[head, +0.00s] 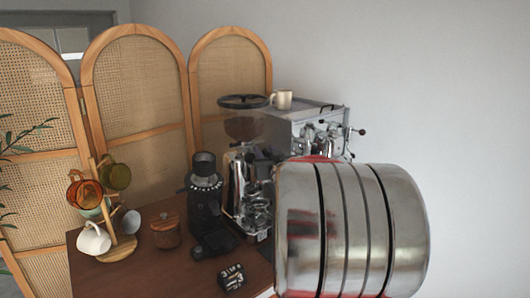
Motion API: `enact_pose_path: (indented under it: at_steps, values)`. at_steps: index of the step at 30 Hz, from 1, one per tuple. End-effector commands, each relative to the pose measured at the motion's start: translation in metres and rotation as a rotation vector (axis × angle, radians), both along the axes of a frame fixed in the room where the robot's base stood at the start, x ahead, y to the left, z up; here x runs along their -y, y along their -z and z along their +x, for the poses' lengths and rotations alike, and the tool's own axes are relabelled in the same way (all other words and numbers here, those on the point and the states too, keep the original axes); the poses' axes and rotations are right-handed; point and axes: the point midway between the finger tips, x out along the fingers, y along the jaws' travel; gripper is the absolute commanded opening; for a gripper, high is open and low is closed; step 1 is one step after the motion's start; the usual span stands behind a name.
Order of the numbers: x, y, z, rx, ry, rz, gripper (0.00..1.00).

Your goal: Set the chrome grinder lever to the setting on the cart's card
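The chrome grinder (240,182) stands on the wooden cart top (140,272), with a dark round hopper (243,122) on top. Its lever is too small to make out, and its setting cannot be read. A small dark card or block (232,278) with white marks, which look like a 3 repeated, lies near the cart's front edge. My gripper is not in view. A large metal cylinder with red edges, which looks like part of my arm, fills the lower right and hides the right part of the cart.
A black grinder (205,195) stands just left of the chrome one. A silver espresso machine (305,128) with a cup (282,99) on top is behind right. A wooden jar (166,232) and a mug tree (119,240) stand left. A cane screen (136,90) stands behind.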

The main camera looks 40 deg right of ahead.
Motion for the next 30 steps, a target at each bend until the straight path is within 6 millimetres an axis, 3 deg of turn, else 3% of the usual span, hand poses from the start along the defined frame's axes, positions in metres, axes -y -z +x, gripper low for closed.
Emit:
enact_pose_path:
  at_steps: [11,24,30]
  values:
    - [0.002,-0.0004,0.0045,0.001,0.0,0.0,0.32]
    - [0.0017,-0.0003,0.0045,0.0,-0.001,0.0,0.02]
    - [0.0016,-0.0003,0.0046,0.0,-0.001,0.0,0.0]
